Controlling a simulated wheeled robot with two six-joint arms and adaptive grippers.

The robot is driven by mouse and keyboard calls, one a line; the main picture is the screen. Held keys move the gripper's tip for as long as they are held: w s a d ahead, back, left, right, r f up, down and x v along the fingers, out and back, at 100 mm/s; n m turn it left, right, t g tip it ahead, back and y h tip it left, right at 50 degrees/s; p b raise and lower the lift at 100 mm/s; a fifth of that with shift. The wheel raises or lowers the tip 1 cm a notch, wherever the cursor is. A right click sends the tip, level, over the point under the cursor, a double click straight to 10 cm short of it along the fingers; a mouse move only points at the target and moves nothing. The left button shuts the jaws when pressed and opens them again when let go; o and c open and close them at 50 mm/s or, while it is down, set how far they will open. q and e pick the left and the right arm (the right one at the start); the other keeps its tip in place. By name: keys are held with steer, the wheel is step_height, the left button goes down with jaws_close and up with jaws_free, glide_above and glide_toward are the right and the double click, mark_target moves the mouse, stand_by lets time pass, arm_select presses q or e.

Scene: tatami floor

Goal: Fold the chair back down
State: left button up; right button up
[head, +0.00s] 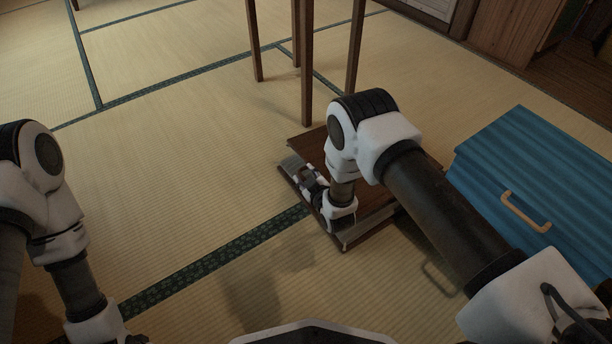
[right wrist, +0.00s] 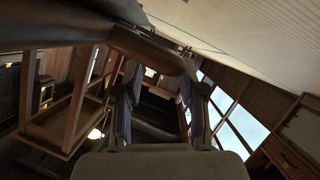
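The chair (head: 377,207) shows in the head view as a low brown wooden panel with pale strips near its left and front edges, right of centre on the tatami. My right arm covers much of it, so I cannot tell the angle of its back. My right gripper (head: 312,182) points left over the panel's left part. In the right wrist view its two fingers (right wrist: 160,88) stand apart, with a brown rounded edge (right wrist: 150,48) across their tips; I cannot tell whether they touch it. My left gripper (head: 136,340) is almost wholly cut off at the bottom left.
Dark wooden legs (head: 307,70) of a taller piece of furniture stand just behind the chair. A blue ribbed chest (head: 545,165) with a tan handle is close on the right. Open tatami (head: 170,170) lies to the left.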

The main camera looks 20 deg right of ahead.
steer(key=v, duration=1.2)
steer(key=shift+a, duration=0.1)
